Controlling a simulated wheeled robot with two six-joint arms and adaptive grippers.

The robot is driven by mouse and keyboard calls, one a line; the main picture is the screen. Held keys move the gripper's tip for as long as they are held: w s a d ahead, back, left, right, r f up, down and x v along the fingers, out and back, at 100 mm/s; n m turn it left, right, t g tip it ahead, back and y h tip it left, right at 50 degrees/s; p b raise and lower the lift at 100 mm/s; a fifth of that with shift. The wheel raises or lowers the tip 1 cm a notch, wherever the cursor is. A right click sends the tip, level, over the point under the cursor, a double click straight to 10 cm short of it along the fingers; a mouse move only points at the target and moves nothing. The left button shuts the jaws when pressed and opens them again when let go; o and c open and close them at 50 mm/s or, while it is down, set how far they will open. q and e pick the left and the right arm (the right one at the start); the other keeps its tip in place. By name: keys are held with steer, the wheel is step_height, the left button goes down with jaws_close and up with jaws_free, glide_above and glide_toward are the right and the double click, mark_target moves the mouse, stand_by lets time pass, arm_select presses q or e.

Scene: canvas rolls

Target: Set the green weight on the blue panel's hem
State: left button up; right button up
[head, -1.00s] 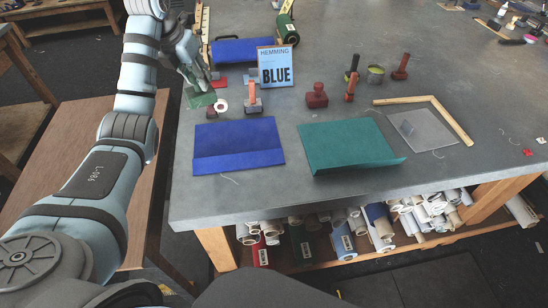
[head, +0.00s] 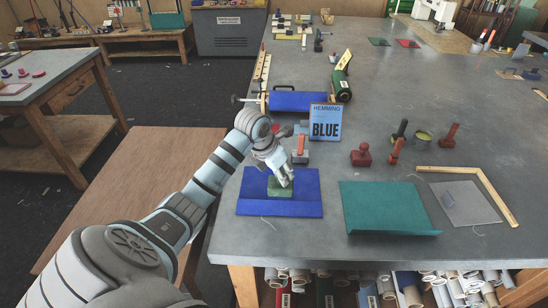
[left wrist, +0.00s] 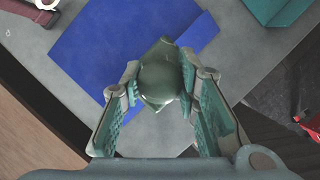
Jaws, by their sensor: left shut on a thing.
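The blue panel (head: 250,187) lies flat on the grey table. Its hem, a folded strip (head: 265,208), runs along the near edge; the panel also shows in the left wrist view (left wrist: 95,45). My left gripper (head: 285,182) is over the panel, shut on the green weight (head: 274,188). In the left wrist view the weight (left wrist: 160,80) is a rounded, glossy green body between the two fingers, with part of it hidden by them. I cannot tell whether its underside touches the panel. My right gripper is not in view.
A teal panel (head: 388,205) lies to the right. Behind stand a "HEMMING BLUE" sign (head: 325,122), an orange-handled tool (head: 300,148), a red stamp-like tool (head: 361,155) and a blue roll (head: 300,101). A wooden frame corner (head: 480,178) lies at the right.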

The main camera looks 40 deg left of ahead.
mark_target(280, 190)
arm_select(q)
step_height(280, 190, down, 4)
steer(key=shift+r+b, duration=0.2)
steer(key=shift+b, duration=0.55)
step_height(280, 190, down, 4)
steer(key=b, duration=0.3)
steer(key=shift+s+r, duration=0.1)
steer(key=shift+r, duration=0.2)
steer(key=shift+f, duration=0.25)
steer(key=o, duration=1.2)
steer(key=shift+c, duration=0.2)
steer(key=shift+r, duration=0.1)
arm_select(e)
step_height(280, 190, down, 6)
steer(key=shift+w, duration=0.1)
